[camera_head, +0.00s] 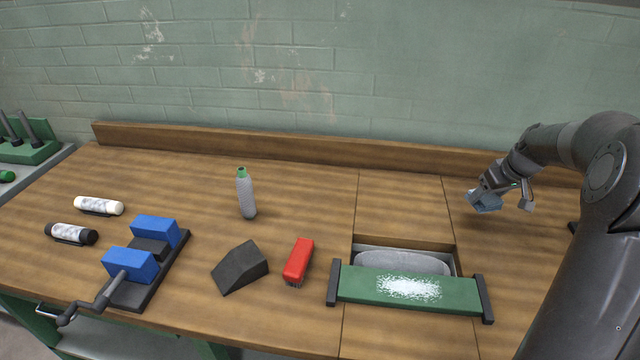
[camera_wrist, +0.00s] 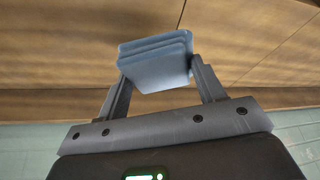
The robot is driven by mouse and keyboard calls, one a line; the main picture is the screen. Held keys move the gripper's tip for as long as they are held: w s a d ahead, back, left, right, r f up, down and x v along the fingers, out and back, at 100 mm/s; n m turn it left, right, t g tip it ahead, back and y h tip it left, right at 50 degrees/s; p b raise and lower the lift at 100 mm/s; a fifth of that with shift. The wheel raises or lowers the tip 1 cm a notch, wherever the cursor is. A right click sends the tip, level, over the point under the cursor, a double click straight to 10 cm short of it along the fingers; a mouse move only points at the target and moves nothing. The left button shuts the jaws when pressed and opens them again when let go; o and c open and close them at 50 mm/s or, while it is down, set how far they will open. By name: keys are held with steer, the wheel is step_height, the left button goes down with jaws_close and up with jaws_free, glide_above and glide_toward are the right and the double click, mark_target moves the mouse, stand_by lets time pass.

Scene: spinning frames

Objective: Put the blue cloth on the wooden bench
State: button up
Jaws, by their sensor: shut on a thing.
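The blue cloth (camera_wrist: 156,62) is a folded, greyish-blue stack of layers. My gripper (camera_wrist: 158,82) is shut on it in the wrist view, with one finger on each side. In the head view the cloth (camera_head: 485,202) is at the right, held in my gripper (camera_head: 497,200) over the right part of the wooden bench (camera_head: 400,205). Bench wood also fills the upper part of the wrist view. I cannot tell for sure whether the cloth touches the bench top.
A green board with white powder (camera_head: 365,283) lies across a recess holding a grey stone (camera_head: 400,262). A red brush (camera_head: 298,260), dark wedge (camera_head: 240,267), bottle (camera_head: 246,195) and blue-jawed vise (camera_head: 130,264) stand leftward. Bare wood lies behind the recess.

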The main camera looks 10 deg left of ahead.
steer(key=s+a+n+g+y, duration=0.15)
steer(key=a+n, duration=0.55)
steer(key=a, duration=0.9)
steer(key=s+a+n+g+y, duration=0.1)
steer(key=a+n+g, duration=0.35)
steer(key=a, duration=1.05)
steer(key=a+f, duration=0.2)
steer(key=a, duration=0.2)
steer(key=w+a+f+n+t, duration=0.1)
steer(key=a+f, duration=0.1)
steer(key=a, duration=0.1)
steer(key=a+f+n+t, duration=0.1)
steer(key=a+f, duration=0.1)
steer(key=a, duration=0.2)
steer(key=shift+w+a+f, duration=0.1)
steer(key=shift+w+a, duration=0.25)
steer(key=shift+f, duration=2.05)
steer(key=o, duration=0.9)
steer(key=shift+f, duration=0.1)
steer(key=shift+o, duration=0.2)
